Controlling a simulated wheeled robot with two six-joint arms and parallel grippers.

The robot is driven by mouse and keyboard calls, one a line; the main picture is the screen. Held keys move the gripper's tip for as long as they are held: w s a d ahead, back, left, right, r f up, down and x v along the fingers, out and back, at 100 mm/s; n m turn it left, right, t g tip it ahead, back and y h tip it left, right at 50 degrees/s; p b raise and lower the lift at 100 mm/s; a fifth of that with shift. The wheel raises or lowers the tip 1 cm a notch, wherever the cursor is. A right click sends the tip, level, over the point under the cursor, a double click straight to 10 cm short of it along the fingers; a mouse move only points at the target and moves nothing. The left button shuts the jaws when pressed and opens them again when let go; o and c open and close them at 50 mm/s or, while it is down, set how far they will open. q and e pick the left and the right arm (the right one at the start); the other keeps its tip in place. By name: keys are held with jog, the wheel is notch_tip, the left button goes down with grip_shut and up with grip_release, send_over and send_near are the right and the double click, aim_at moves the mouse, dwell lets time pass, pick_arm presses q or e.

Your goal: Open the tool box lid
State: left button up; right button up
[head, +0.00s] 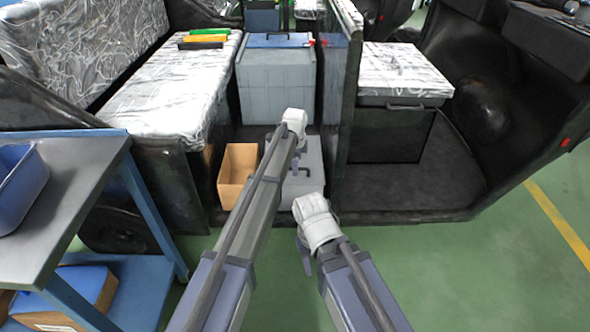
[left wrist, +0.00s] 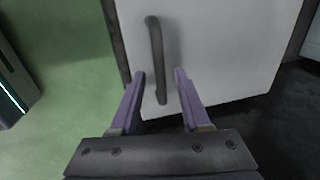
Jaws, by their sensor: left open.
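The tool box, a pale grey box (head: 312,152), stands on the rickshaw floor, partly hidden behind my left arm in the head view. Its light lid (left wrist: 225,50) fills much of the left wrist view and looks closed. A dark bar handle (left wrist: 156,55) lies on the lid. My left gripper (left wrist: 160,74) is open, with its purple fingers on either side of the handle's near end in the picture; I cannot tell whether they touch it. In the head view the left fingers are mostly hidden. My right gripper (head: 304,255) hangs in front of the rickshaw, its jaws unclear.
An open cardboard box (head: 238,165) stands just left of the tool box. A dark partition (head: 340,110) rises on its right, and a large grey bin (head: 277,85) stands behind. A blue-framed table (head: 70,190) is at the left. Green floor (head: 470,280) is clear at the front right.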

pick_arm(q)
grip_shut()
dwell(0.3)
dwell(1.1)
